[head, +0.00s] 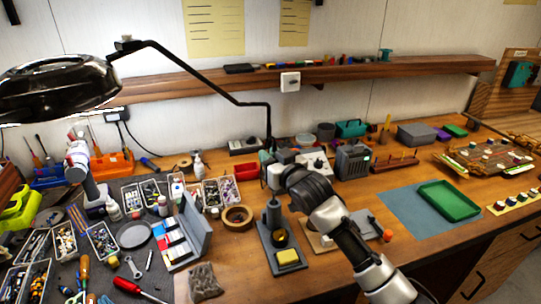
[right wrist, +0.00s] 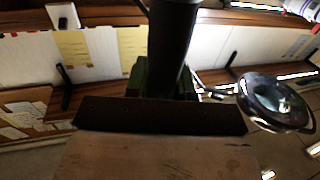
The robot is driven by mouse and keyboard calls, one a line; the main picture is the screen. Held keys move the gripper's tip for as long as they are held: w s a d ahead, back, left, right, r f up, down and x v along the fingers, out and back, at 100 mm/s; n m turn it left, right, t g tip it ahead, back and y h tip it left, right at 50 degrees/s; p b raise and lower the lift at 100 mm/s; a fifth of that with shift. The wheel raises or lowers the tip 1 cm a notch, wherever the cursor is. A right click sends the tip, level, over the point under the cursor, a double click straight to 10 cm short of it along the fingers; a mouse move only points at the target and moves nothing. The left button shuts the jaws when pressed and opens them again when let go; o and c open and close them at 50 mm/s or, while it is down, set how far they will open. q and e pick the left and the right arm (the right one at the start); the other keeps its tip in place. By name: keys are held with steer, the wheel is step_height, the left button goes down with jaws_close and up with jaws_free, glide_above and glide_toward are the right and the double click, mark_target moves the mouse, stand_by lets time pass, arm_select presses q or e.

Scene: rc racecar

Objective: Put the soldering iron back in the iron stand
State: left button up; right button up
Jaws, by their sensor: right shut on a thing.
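My right gripper (head: 270,175) is above the workbench near its middle, just above and behind the iron stand. It is shut on a thick dark cylinder, which looks like the handle of the soldering iron (right wrist: 173,50) in the right wrist view. In the head view the iron is mostly hidden by my gripper and wrist. The iron stand (head: 265,238) has a dark base, an upright grey holder and a yellow sponge at its front. The gap between the iron and the holder cannot be judged clearly.
A roll of brown tape (head: 237,217) and a grey-blue case (head: 192,238) lie left of the stand. A grey box (head: 352,161) stands behind on the right. A black magnifier lamp (head: 55,88) overhangs the left. A green tray (head: 449,201) lies on a blue mat at right.

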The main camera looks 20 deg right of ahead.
steer(key=shift+f+b, duration=1.35)
steer(key=shift+f, duration=1.3)
steer(key=o, duration=1.3)
steer(key=shift+o, duration=0.2)
steer(key=shift+s+d+r+p, duration=0.2)
steer(key=shift+s+r+p, duration=0.05)
steer(key=shift+s+p, duration=0.35)
steer(key=shift+s+d+r+p, duration=0.2)
steer(key=shift+s+r+p, duration=0.05)
steer(key=shift+s+p, duration=0.35)
steer(key=shift+r+p+v, duration=0.2)
steer(key=shift+p+v, duration=0.3)
steer(key=shift+v, duration=0.25)
steer(key=shift+r+p+v, duration=0.15)
steer(key=shift+p+v, duration=0.4)
steer(key=shift+v, duration=0.2)
steer(key=shift+r+p+v, duration=0.2)
steer(key=shift+p+v, duration=0.3)
steer(key=shift+v, duration=0.25)
